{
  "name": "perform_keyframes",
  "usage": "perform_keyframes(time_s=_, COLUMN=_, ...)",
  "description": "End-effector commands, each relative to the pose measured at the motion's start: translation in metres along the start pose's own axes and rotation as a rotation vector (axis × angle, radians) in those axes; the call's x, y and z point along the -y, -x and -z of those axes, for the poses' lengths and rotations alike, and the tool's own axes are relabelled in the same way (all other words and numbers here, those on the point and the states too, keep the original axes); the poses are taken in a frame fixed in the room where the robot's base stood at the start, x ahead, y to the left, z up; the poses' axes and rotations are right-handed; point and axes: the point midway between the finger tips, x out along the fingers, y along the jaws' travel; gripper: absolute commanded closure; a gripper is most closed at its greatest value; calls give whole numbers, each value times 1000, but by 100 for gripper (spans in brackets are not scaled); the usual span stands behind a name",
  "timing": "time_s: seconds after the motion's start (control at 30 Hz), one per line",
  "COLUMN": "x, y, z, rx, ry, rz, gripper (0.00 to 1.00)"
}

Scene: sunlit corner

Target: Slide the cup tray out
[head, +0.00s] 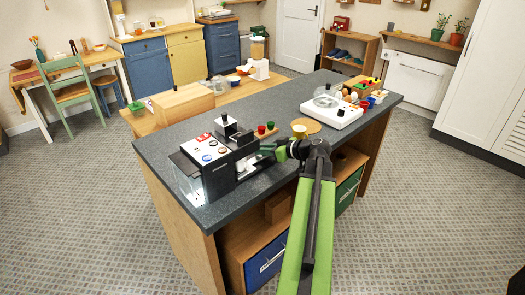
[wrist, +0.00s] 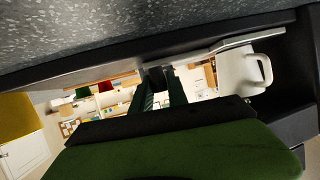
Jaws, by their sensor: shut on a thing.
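The coffee machine (head: 218,172), black with a pale top panel, stands at the front left of the dark counter. My gripper (head: 265,149) reaches its right side from the right. In the wrist view, which is turned over, my green fingers (wrist: 161,88) are shut on a small dark tab. The tab joins the cup tray (wrist: 212,48), seen as a thin grey edge along the machine's black base. A white cup (wrist: 243,72) with a handle is beside the fingers, against the tray's light strip. In the head view, the tray is hard to make out.
Small red and green cups (head: 266,129) and a round wooden board (head: 305,125) lie behind my gripper. A white scale-like appliance (head: 332,112) stands farther right on the counter (head: 268,97). A wooden box (head: 183,102) is behind the machine.

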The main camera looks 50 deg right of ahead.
Motion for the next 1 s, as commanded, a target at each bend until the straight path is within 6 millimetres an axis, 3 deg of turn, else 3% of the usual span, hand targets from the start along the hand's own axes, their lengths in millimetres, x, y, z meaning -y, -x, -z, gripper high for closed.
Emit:
perform_keyframes(time_s=0.4, x=-98, y=18, z=-3, rx=1, ry=-1, rz=-4, gripper=100)
perform_keyframes(time_s=0.5, x=-108, y=22, z=-4, rx=1, ry=-1, rz=-3, gripper=100)
perform_keyframes(time_s=0.77, x=-110, y=23, z=-4, rx=-1, ry=-1, rz=-8, gripper=100)
perform_keyframes(time_s=0.8, x=-110, y=23, z=-4, rx=-1, ry=-1, rz=-9, gripper=79)
perform_keyframes(time_s=0.93, x=-110, y=23, z=-4, rx=-1, ry=-1, rz=-8, gripper=62)
perform_keyframes(time_s=1.0, x=-109, y=23, z=-4, rx=-1, ry=-1, rz=-7, gripper=59)
